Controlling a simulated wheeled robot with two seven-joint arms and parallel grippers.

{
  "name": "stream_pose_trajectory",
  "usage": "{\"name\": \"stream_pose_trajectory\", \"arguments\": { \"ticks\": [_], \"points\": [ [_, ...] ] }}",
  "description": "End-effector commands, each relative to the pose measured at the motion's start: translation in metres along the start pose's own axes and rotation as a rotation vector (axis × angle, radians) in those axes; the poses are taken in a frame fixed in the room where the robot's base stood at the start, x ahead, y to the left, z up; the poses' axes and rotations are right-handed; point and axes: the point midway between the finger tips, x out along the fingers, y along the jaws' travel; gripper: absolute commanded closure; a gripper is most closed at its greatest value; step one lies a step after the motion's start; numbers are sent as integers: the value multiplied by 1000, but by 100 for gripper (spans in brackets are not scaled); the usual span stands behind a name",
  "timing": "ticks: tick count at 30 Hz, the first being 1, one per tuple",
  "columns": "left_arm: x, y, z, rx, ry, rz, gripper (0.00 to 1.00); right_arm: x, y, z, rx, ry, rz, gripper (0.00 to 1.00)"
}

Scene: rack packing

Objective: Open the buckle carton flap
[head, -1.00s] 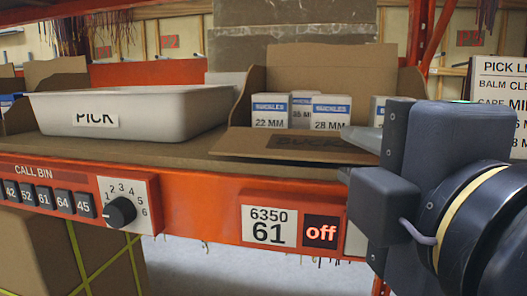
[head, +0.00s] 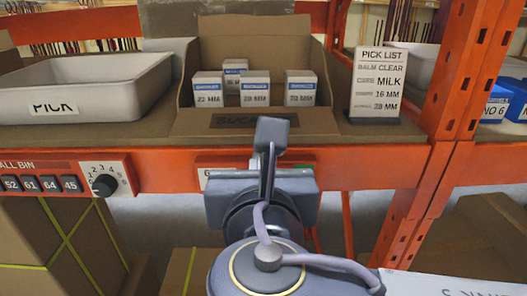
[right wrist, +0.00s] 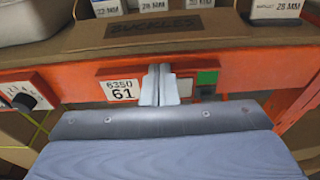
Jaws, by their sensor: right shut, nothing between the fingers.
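The buckle carton (head: 255,45) stands open at the top on the shelf, with several small white-and-blue boxes inside. Its front flap (head: 190,124), labelled BUCKLES, lies folded outward toward the shelf's front edge. The flap also shows across the top of the right wrist view (right wrist: 225,22). My right gripper (head: 268,155) is shut and empty, in front of the orange beam and just below the flap. In the right wrist view its fingers (right wrist: 160,85) meet in front of the beam, apart from the flap in the picture. My left gripper is not in view.
A white PICK tray (head: 85,82) stands left of the carton, and a pick list sign (head: 376,85) stands right. The orange beam (head: 160,165) carries a dial (head: 104,185) and a 6350 61 label (right wrist: 119,90). An orange upright (head: 462,80) rises at right.

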Motion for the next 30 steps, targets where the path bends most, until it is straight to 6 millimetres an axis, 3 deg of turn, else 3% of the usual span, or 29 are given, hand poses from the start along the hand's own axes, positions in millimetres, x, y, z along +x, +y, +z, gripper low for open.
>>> {"name": "stream_pose_trajectory", "arguments": {
  "ticks": [6, 12, 26, 30],
  "points": [
    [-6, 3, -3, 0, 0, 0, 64, 42, 0, 1, 2, 2, -2, 100],
    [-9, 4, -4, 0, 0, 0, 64, 66, 0, 1, 5, 1, -1, 100],
    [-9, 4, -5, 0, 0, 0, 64, 73, 0, 1, 6, 0, 1, 100],
    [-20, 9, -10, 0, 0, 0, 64, 69, 0, 12, 5, 0, 1, 100]
  ]
}}
